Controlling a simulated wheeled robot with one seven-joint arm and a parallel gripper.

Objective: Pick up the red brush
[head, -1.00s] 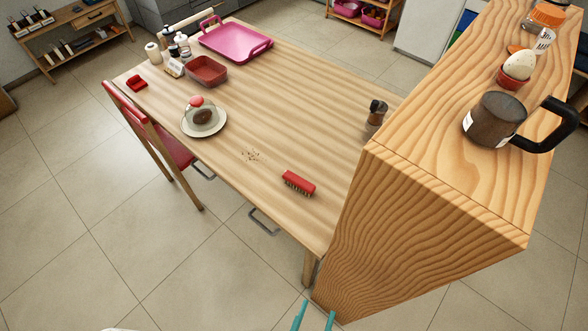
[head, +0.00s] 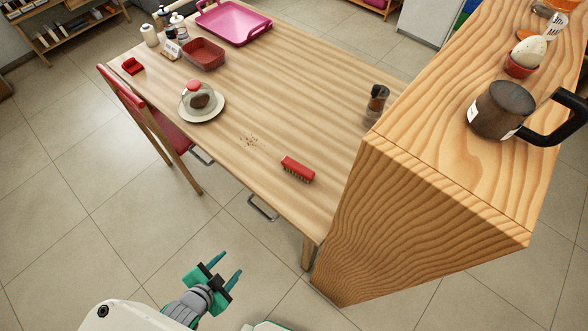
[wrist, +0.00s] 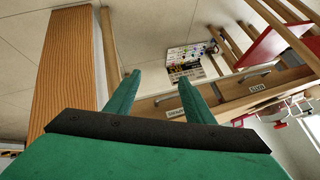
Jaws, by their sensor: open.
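The red brush (head: 298,169) lies on the wooden table (head: 290,100) near its front right edge, bristles down, beside the tall wooden shelf block. My gripper (head: 228,267) is in the lower middle of the head view, in front of the table and apart from it, left of and nearer than the brush. Its two teal fingers are apart with nothing between them. In the wrist view the open fingers (wrist: 161,95) point towards the table's drawer fronts (wrist: 230,92). The brush cannot be made out in the wrist view.
The wooden shelf block (head: 420,220) rises right of the brush, with a dark mug (head: 503,110) on top. A pepper grinder (head: 376,104) stands behind the brush. Crumbs (head: 249,141) and a plate with a glass dome (head: 202,104) are to its left. A red chair (head: 150,125) stands at the table's left.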

